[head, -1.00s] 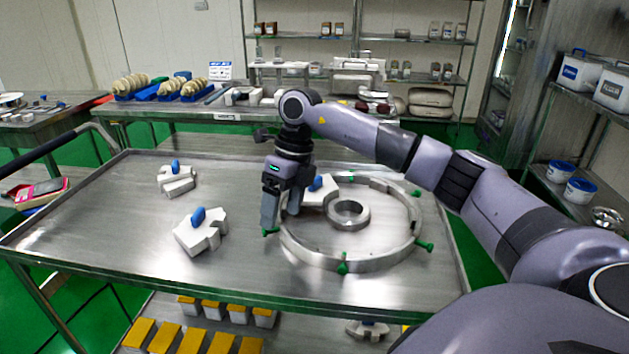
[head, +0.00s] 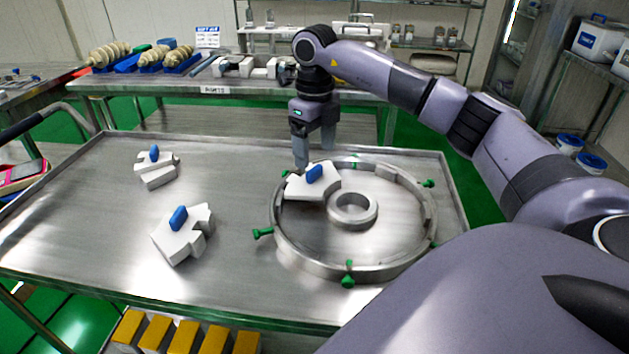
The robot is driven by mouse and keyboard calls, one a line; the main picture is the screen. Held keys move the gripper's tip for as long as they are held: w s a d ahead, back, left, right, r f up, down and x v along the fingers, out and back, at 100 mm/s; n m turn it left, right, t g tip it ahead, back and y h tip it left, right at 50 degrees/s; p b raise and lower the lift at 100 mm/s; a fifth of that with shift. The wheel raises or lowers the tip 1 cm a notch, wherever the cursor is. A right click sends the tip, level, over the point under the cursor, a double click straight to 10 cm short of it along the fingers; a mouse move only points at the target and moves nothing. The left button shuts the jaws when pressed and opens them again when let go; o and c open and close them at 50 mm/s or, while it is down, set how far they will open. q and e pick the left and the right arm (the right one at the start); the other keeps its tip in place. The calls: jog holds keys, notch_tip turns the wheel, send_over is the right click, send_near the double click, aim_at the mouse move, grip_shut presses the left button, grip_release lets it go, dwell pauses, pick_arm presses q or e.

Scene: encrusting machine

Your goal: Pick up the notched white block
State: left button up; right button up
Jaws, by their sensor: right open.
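Three white blocks with blue knobs are on the steel cart top. One notched white block (head: 184,238) lies at the front left, and a smaller one (head: 157,171) lies behind it. A third white block (head: 309,187) sits inside the left part of the metal ring (head: 300,262), beside a small inner ring (head: 351,211). My right gripper (head: 315,158) is open, pointing down just behind the block in the ring, and holds nothing. Whether it touches that block I cannot tell. My left gripper is not in view.
The metal ring has several green knobs around its rim. The cart top (head: 90,235) is bare around the two left blocks. A back table (head: 250,91) carries shaped parts. Yellow-topped blocks (head: 186,335) sit on the shelf below the cart.

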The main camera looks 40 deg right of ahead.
aim_at(314, 168)
jog(key=f, duration=0.4)
jog(key=shift+s+a+f, duration=0.1)
jog(key=shift+a+f, duration=0.05)
jog(key=shift+a, duration=0.05)
grip_shut()
jog(key=shift+r, duration=0.2)
